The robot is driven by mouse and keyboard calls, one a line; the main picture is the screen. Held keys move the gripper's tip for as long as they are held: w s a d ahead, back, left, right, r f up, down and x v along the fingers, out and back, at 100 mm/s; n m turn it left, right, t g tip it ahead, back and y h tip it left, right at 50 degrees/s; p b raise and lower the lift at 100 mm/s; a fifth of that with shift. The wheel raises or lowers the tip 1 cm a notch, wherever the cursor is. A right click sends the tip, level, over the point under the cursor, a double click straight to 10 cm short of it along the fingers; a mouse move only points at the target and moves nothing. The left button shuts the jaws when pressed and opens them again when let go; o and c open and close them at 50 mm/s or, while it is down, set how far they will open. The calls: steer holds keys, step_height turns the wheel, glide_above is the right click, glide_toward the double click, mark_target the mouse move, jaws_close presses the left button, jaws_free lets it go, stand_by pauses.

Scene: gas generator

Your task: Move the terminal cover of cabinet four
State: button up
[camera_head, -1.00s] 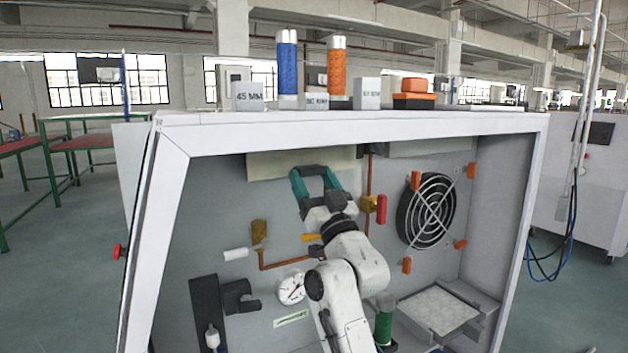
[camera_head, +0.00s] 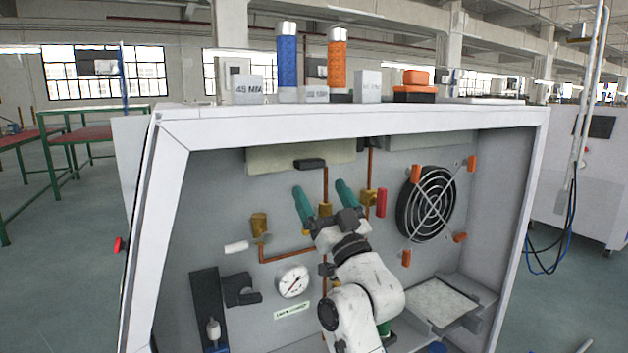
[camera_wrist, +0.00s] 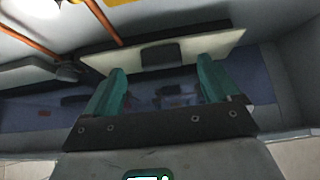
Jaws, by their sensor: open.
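The likely terminal cover is a cream panel (camera_head: 265,160) with a black handle (camera_head: 310,163), high on the back wall inside the open cabinet. My gripper (camera_head: 319,186) is open below it, its two teal fingers pointing up and apart. Nothing is between the fingers, and a gap shows between the fingertips and the handle. In the wrist view, the cream panel (camera_wrist: 218,48) and its black handle (camera_wrist: 160,55) appear beyond the fingertips. The handle lines up between the fingers of my gripper (camera_wrist: 160,66) there.
Copper pipes with brass valves (camera_head: 259,225) and a red handle (camera_head: 381,203) are near my gripper. A round gauge (camera_head: 293,281) is lower left. A fan (camera_head: 428,210) is at right, above a tray (camera_head: 440,300). The cabinet's top frame (camera_head: 350,122) runs above.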

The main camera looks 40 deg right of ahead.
steer(key=shift+v, duration=2.8)
steer(key=shift+d, duration=0.15)
